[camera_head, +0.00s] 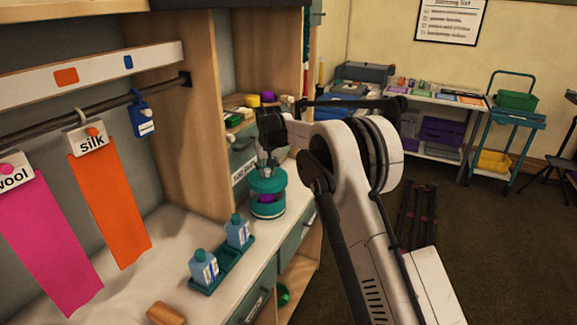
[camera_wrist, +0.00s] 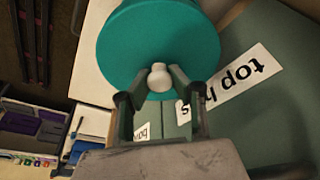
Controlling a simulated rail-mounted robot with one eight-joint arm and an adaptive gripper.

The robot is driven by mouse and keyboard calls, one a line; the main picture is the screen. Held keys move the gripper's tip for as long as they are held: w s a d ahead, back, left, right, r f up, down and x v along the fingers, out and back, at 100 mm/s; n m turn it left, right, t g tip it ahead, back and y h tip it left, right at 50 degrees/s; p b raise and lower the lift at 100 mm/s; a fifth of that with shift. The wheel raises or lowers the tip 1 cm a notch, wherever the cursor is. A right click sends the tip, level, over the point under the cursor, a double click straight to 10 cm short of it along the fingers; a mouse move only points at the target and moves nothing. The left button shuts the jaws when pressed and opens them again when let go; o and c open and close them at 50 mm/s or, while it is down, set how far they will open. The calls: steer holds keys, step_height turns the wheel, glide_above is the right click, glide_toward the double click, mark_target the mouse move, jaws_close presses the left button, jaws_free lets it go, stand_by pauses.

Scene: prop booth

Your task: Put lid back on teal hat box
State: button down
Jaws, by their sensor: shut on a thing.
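The teal lid (camera_wrist: 128,45) is a round disc with a white knob (camera_wrist: 159,76) in the wrist view. My gripper (camera_wrist: 160,78) is shut on the knob, one finger on each side. In the head view my gripper (camera_head: 267,163) points down over the lid (camera_head: 267,179), which looks level. The teal hat box (camera_head: 267,210) is directly below the lid on the counter. A purple patch (camera_head: 266,198) shows between them; I cannot tell whether it is contents or part of the box. Whether the lid touches the rim is unclear.
The white counter (camera_head: 180,245) holds a teal tray (camera_head: 215,281) with two blue bottles (camera_head: 204,268) nearer the front. A wooden panel (camera_head: 212,115) stands left of the box. Orange cloth (camera_head: 108,210) hangs at left. A "top h..." label (camera_wrist: 229,83) shows in the wrist view.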

mark_target(267, 176)
steer(key=shift+s+a, duration=0.2)
steer(key=shift+s, duration=0.05)
steer(key=shift+s+b+x, duration=0.2)
steer(key=shift+b+x, duration=0.1)
steer(key=shift+x, duration=0.7)
steer(key=shift+s+b+x, duration=0.2)
steer(key=shift+b+x, duration=0.05)
steer(key=shift+x, duration=0.75)
steer(key=shift+d+f+b, duration=0.15)
steer(key=shift+f+b, duration=0.6)
steer(key=shift+f, duration=0.5)
steer(key=shift+f+b, duration=0.25)
steer(key=shift+b, duration=0.65)
stand_by(0.4)
steer(key=c, duration=1)
jaws_free()
steer(key=shift+c, duration=0.2)
steer(key=shift+r, duration=0.15)
steer(key=shift+r+p, duration=1.25)
steer(key=shift+r, duration=2.15)
